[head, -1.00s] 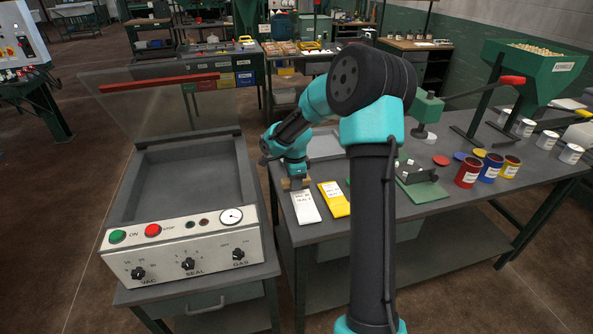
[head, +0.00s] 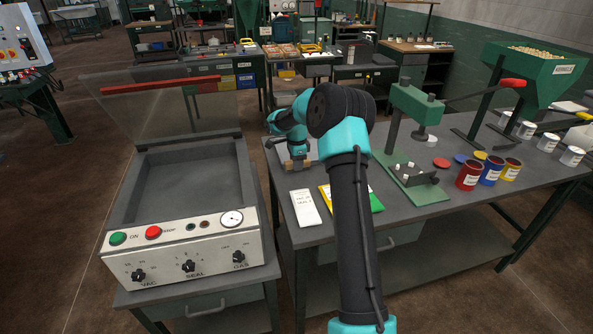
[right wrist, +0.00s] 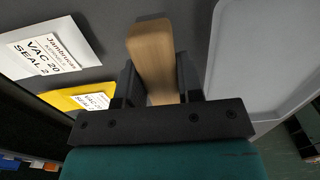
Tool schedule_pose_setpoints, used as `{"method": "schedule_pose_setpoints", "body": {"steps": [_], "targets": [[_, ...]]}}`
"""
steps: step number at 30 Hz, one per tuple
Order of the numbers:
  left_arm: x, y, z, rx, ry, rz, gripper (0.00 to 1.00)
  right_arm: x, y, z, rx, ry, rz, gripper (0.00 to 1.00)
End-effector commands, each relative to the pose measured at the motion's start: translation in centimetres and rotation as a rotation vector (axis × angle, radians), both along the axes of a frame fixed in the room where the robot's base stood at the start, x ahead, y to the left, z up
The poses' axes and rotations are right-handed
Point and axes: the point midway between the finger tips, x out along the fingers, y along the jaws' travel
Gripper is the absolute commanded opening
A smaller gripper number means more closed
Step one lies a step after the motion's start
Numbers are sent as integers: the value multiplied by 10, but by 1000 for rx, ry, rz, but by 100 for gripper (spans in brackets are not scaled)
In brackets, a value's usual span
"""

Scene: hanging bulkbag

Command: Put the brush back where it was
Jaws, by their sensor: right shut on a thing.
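My right gripper (head: 297,164) is over the left part of the workbench, beyond the packets. It is shut on the brush (head: 297,166), of which only a light wooden part shows. In the right wrist view the brush (right wrist: 152,50) is a pale wooden bar between the two fingers of my right gripper (right wrist: 156,82). Its bristles are not visible, and I cannot tell whether it touches the bench. My left gripper is out of view.
A white labelled packet (head: 305,207) and a yellow one (head: 327,192) lie nearer on the bench. A grey tray (right wrist: 268,55) is beside the gripper. A green press (head: 414,105), paint cans (head: 468,176) and the vacuum sealer (head: 190,246) stand around.

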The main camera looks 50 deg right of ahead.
Motion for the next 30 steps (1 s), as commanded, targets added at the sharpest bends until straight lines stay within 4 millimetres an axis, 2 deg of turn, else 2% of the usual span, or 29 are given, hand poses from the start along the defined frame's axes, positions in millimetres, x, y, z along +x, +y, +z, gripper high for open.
{"method": "schedule_pose_setpoints", "body": {"steps": [7,15,28,29,30], "targets": [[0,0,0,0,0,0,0,0,0,-4,1,1,0,8],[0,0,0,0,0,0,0,0,0,-33,1,1,0,8],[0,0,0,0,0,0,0,0,0,-38,0,0,0,8],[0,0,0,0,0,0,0,0,0,-38,-1,-1,0,34],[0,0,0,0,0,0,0,0,0,-38,-1,-1,0,38]]}}
